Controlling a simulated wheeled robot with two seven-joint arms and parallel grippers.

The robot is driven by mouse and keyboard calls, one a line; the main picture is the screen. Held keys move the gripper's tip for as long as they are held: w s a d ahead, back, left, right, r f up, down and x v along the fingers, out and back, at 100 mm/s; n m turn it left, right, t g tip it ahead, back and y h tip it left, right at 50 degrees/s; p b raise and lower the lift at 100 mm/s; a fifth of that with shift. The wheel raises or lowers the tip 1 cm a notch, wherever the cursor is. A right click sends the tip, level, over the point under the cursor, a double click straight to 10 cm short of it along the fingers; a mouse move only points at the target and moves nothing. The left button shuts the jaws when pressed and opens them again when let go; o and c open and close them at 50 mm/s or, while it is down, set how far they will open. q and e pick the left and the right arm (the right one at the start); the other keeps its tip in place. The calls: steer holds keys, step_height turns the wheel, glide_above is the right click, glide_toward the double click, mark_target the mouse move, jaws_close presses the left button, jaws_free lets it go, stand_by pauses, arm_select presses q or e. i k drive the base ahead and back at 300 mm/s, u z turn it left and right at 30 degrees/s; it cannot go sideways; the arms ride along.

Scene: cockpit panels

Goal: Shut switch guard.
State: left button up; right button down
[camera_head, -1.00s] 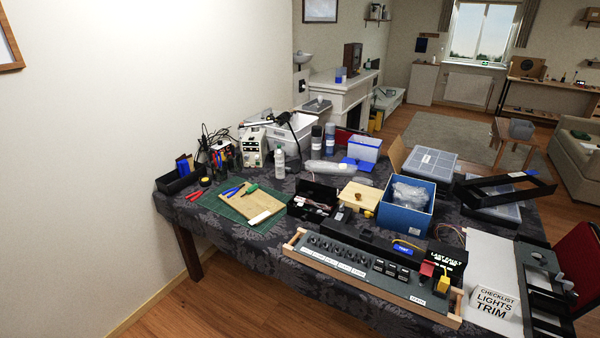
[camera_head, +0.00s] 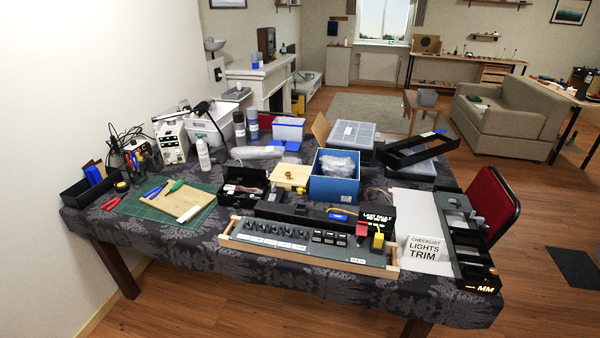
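The long dark switch panel (camera_head: 290,244) with wooden end pieces lies along the table's front edge. It carries a row of knobs and several black switches. At its right end stands a small red piece (camera_head: 362,229) that looks like a raised switch guard; its hinge and exact angle are too small to tell. A yellow piece (camera_head: 378,241) stands just right of it. Neither of my grippers is in view.
The patterned table (camera_head: 220,262) is crowded. A "LIGHTS TRIM" checklist card (camera_head: 424,249) and a black lever unit (camera_head: 467,240) stand right of the panel. A blue box (camera_head: 334,188) stands behind it. Floor is free in front.

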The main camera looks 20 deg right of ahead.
mark_target(361, 228)
steer(key=k, duration=0.5)
steer(key=z, duration=1.65)
steer(key=i, duration=1.25)
steer(key=u, duration=2.45)
